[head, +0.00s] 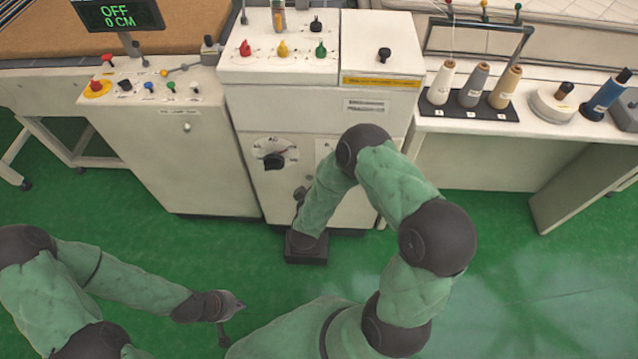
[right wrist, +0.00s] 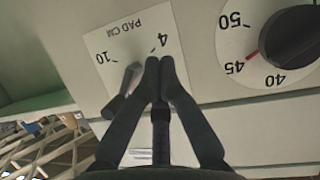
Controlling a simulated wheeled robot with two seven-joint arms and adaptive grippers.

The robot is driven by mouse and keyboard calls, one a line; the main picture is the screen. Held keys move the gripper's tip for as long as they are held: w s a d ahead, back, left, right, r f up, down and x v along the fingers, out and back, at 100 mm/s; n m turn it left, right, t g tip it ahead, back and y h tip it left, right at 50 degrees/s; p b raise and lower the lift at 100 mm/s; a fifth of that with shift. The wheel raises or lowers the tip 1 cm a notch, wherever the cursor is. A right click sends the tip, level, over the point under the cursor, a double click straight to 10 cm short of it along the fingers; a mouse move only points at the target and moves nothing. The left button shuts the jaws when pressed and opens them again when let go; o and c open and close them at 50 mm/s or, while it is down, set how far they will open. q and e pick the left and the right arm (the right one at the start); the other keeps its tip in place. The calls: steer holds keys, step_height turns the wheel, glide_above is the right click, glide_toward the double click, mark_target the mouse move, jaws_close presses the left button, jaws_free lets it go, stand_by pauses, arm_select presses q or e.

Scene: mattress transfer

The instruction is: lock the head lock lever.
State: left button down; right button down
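No lever in view carries a readable head lock label, so I cannot tell which one is the head lock lever. In the right wrist view, a grey lever (right wrist: 122,92) sits on a white plate (right wrist: 98,42) marked PAD CM, seen upside down. My right gripper (right wrist: 160,66) has its fingertips together in front of this plate, beside the lever, with nothing visible between them. I cannot tell if they touch the plate. In the head view my right forearm hides part of the cabinet front. My left gripper (head: 236,322) is open and empty above the green floor.
The cream cabinet (head: 245,120) has a black dial (head: 273,158) on its front and colored levers on top. A control box (head: 170,150) stands left. Thread cones (head: 473,86) stand on a table (head: 530,120) right. The floor in front is clear.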

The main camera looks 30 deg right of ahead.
steer(key=w+d+f+b, duration=0.4)
steer(key=w+d+f, duration=0.1)
steer(key=f, duration=0.2)
steer(key=shift+w+d+f+b, duration=0.2)
steer(key=shift+b, duration=0.1)
stand_by(0.3)
